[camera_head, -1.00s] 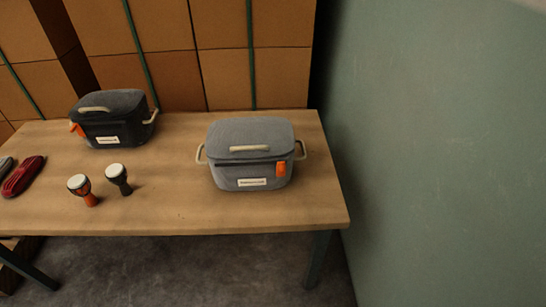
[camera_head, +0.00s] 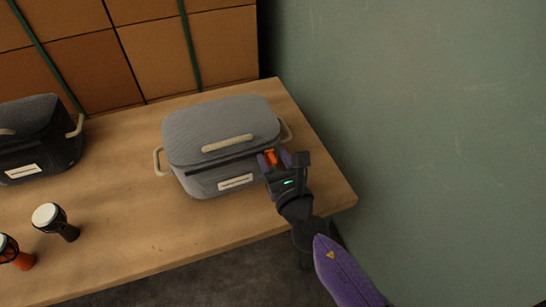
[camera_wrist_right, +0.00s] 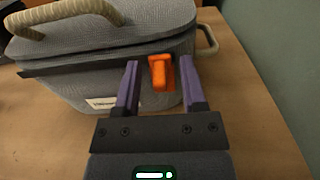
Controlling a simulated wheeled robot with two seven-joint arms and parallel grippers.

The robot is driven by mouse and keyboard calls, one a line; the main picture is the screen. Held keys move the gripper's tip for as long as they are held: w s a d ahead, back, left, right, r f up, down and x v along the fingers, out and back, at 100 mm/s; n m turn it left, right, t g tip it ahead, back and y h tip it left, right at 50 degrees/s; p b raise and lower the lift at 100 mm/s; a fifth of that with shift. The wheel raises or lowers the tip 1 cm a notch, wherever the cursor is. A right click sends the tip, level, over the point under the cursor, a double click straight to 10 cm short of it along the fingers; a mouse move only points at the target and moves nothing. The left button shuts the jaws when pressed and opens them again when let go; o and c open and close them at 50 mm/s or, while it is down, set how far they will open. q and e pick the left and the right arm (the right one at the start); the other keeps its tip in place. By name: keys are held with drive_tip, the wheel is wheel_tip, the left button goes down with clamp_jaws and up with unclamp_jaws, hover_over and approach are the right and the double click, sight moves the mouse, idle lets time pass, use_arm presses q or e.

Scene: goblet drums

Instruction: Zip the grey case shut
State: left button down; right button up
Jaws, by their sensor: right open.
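The grey case (camera_head: 215,125) stands on the table with its lid down, a beige handle and a white label on its front. It fills the upper left of the right wrist view (camera_wrist_right: 110,45). A dark zip band runs across its front below the lid. The orange zip pull (camera_head: 270,157) hangs at the right end of the front; it shows clearly in the right wrist view (camera_wrist_right: 160,73). My right gripper (camera_head: 275,158) is open, its two purple fingers (camera_wrist_right: 160,85) on either side of the pull. Contact cannot be told. My left gripper is not in view.
A black case (camera_head: 40,145) stands on the wooden table (camera_head: 150,225) at the left. Two small goblet drums, one dark (camera_head: 55,221) and one orange (camera_head: 15,253), stand in front of it. A green wall (camera_head: 420,110) is close on the right; cardboard boxes (camera_head: 150,55) stand behind.

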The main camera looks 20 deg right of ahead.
drive_tip(key=shift+w, duration=0.15)
clamp_jaws()
idle(0.9)
idle(0.5)
